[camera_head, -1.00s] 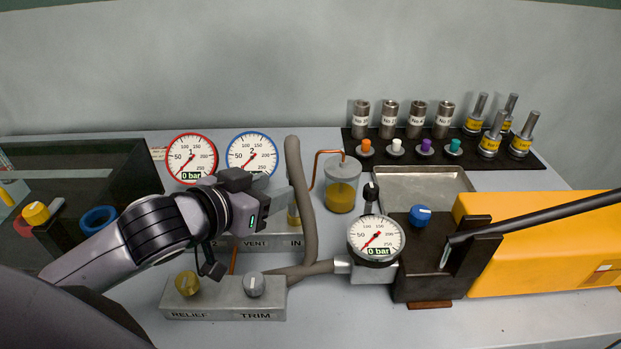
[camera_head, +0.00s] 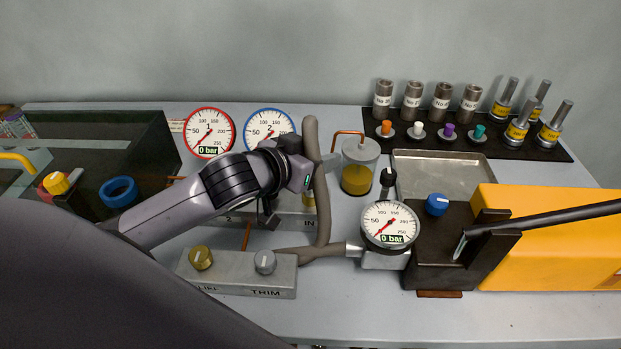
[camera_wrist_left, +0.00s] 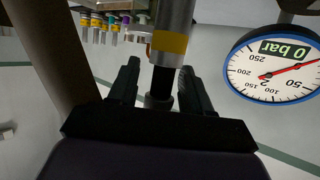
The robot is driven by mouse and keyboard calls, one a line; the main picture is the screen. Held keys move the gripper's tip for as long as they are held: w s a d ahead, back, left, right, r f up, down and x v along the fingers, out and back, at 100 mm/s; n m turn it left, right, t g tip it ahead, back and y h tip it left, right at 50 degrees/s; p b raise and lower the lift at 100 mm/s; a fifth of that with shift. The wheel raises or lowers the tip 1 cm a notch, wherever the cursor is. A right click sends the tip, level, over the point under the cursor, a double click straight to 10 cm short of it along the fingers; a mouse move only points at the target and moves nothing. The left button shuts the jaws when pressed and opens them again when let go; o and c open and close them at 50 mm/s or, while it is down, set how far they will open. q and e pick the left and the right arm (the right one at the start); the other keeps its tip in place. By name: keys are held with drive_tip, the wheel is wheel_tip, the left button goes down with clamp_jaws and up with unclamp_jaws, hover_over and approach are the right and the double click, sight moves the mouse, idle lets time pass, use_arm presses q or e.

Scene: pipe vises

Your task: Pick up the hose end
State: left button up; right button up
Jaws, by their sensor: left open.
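The hose (camera_head: 323,215) runs from the pump's gauge block, bends upward and arches over beside my left gripper (camera_head: 310,175). In the left wrist view, a metal cylinder with a yellow band (camera_wrist_left: 170,43), apparently the hose end, stands between the two fingers of my left gripper (camera_wrist_left: 160,82). The fingers are open, one on each side of it. I cannot tell whether either touches it. In the head view the gripper mostly hides this fitting. The brown hose (camera_wrist_left: 55,50) also shows at the left of the wrist view. My right gripper is not seen.
Two gauges, red-rimmed (camera_head: 209,132) and blue-rimmed (camera_head: 269,132), stand behind my left arm. A glass jar (camera_head: 360,152) is right of the hose. The relief and trim block (camera_head: 240,279) lies in front. The metal tray (camera_head: 445,165) looks empty.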

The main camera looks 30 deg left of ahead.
use_arm(q)
drive_tip(key=shift+c, duration=0.3)
clamp_jaws()
drive_tip(key=shift+r, duration=0.15)
wheel_tip(320, 180, up, 20)
idle(0.5)
